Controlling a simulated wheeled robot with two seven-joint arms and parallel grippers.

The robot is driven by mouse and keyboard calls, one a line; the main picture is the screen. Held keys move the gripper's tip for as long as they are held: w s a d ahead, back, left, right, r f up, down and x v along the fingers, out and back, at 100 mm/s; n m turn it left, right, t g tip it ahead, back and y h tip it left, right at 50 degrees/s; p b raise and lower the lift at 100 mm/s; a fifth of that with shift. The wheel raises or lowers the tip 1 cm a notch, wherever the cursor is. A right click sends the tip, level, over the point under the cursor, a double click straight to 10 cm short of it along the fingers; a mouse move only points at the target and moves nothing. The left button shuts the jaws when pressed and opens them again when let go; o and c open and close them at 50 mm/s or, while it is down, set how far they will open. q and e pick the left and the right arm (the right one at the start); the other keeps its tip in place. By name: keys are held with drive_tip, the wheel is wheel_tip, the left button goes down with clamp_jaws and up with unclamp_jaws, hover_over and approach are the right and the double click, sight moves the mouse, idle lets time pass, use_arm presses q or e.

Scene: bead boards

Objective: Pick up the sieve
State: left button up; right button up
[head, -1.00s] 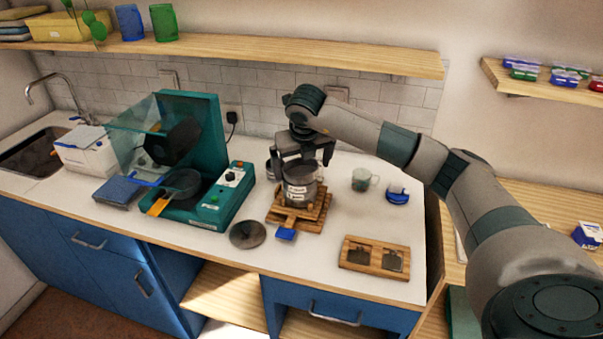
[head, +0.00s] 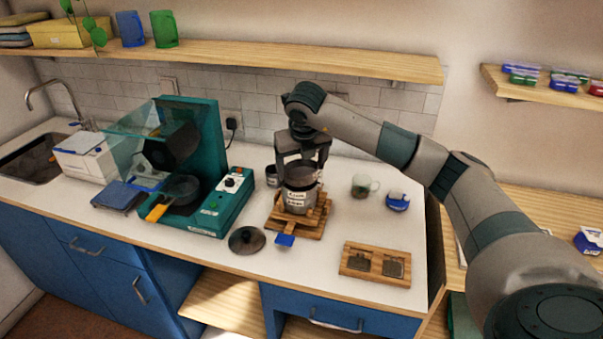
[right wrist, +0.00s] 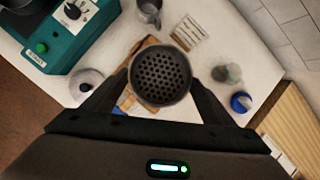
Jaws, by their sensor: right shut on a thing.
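The sieve (right wrist: 160,77) is a round dark cup with a perforated bottom, seen from above in the right wrist view. In the head view its grey body (head: 300,174) shows between the fingers, directly over a labelled metal can (head: 298,200). My right gripper (head: 302,168) points down and is shut on the sieve, one finger on each side. Whether the sieve still touches the can's rim I cannot tell. The can stands on a wooden board (head: 275,222). My left gripper is not in view.
A dark round lid (head: 247,240) and a blue-ended item (head: 285,240) lie in front. A wooden tray (head: 375,264) is at front right. A glass cup (head: 362,186) and blue tub (head: 397,201) stand right. A teal machine (head: 213,200) stands left. A shelf (head: 300,63) runs above.

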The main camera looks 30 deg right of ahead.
wheel_tip(320, 180, up, 2)
drive_tip(key=shift+r+b, duration=0.15)
drive_tip(key=shift+b, duration=0.55)
use_arm(q)
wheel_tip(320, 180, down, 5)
drive_tip(key=b, duration=0.3)
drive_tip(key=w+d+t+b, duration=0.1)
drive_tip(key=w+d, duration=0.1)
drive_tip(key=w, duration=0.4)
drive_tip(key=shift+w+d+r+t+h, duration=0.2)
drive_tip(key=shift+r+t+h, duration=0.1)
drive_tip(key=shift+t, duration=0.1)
use_arm(e)
drive_tip(key=s+d+r, duration=0.4)
drive_tip(key=s+r, duration=0.3)
drive_tip(key=s, duration=0.4)
drive_tip(key=shift+r, duration=0.15)
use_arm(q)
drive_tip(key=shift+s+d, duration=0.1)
use_arm(e)
drive_tip(key=shift+a, duration=0.15)
